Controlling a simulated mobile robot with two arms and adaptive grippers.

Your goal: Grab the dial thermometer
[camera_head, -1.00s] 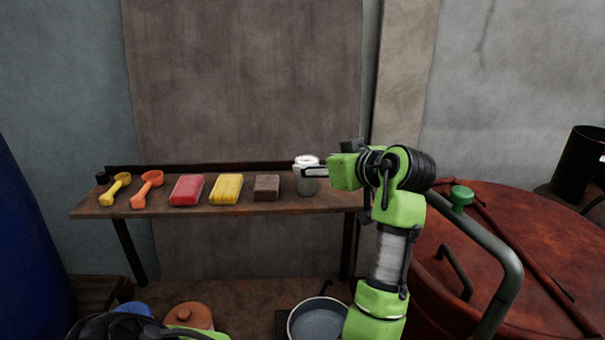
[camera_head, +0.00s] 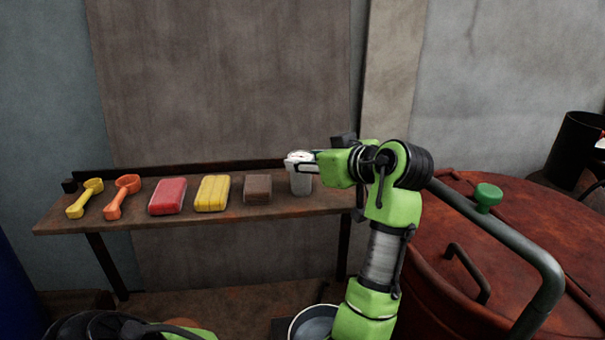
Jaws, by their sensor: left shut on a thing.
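The dial thermometer (camera_head: 299,156) shows its round white face at the right end of the wooden shelf. Below it is a pale grey cylindrical body or cup (camera_head: 301,185); I cannot tell whether this is part of it or a holder. My left gripper (camera_head: 301,168) reaches in from the right and is shut on the thermometer just under its face. The finger covers part of it, and the stem is not visible. My right gripper is not in view.
The shelf (camera_head: 240,222) also holds a brown block (camera_head: 258,189), a yellow block (camera_head: 212,193), a red block (camera_head: 167,196), an orange scoop (camera_head: 122,196) and a yellow scoop (camera_head: 85,199). A rusty vat lid (camera_head: 450,215) with a pipe rail (camera_head: 500,248) stands right.

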